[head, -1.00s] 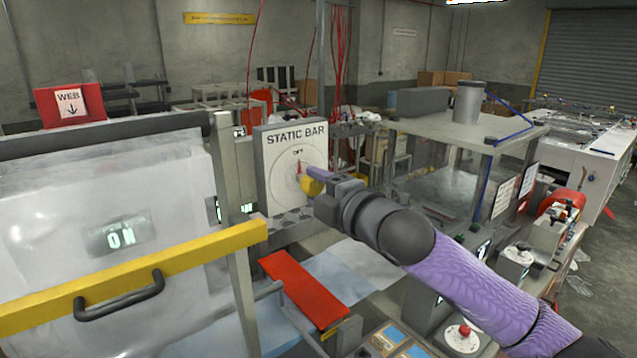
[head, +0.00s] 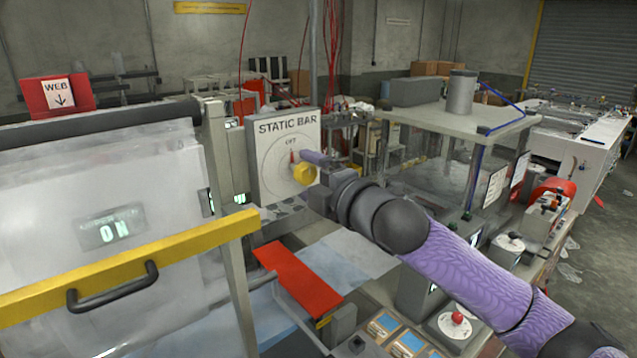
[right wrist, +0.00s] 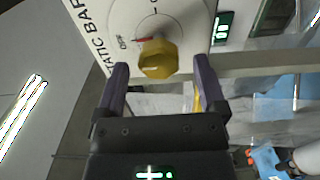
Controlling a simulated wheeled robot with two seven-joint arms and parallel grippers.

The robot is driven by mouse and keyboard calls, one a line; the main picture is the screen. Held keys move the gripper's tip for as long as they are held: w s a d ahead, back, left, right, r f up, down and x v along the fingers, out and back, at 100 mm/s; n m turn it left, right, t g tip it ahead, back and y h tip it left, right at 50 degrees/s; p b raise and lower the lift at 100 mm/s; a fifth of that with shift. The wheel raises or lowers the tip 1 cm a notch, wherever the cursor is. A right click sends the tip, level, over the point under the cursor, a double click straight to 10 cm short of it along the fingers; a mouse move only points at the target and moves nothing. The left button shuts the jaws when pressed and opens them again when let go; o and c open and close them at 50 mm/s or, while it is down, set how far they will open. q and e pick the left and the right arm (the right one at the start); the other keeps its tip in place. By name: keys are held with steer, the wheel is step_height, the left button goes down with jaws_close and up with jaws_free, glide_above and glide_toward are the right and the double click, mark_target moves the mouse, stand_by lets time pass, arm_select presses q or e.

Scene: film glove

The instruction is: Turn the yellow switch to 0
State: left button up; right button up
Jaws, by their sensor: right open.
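The yellow switch (head: 304,175) is a faceted knob on the round dial of the white STATIC BAR panel (head: 268,178). It also shows in the right wrist view (right wrist: 158,61). A red pointer (head: 293,156) beside the knob points up at a small label that looks like OFF; in the right wrist view it points left at that label. My right gripper (right wrist: 160,66) is open and empty, its two purple fingers on either side of the knob in the picture, with visible gaps. Whether the tips reach past the knob's face I cannot tell. My left gripper is not in view.
A clear guard with a yellow bar (head: 130,268) and black handle stands at left; a lit ON sign (head: 110,230) shows there. A red plate (head: 297,281) lies below the panel. A grey-topped frame (head: 420,112) stands to the right.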

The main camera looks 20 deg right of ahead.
steer(key=b+v, duration=0.4)
steer(key=v, duration=0.5)
steer(key=shift+s, duration=0.25)
steer(key=shift+d, duration=0.1)
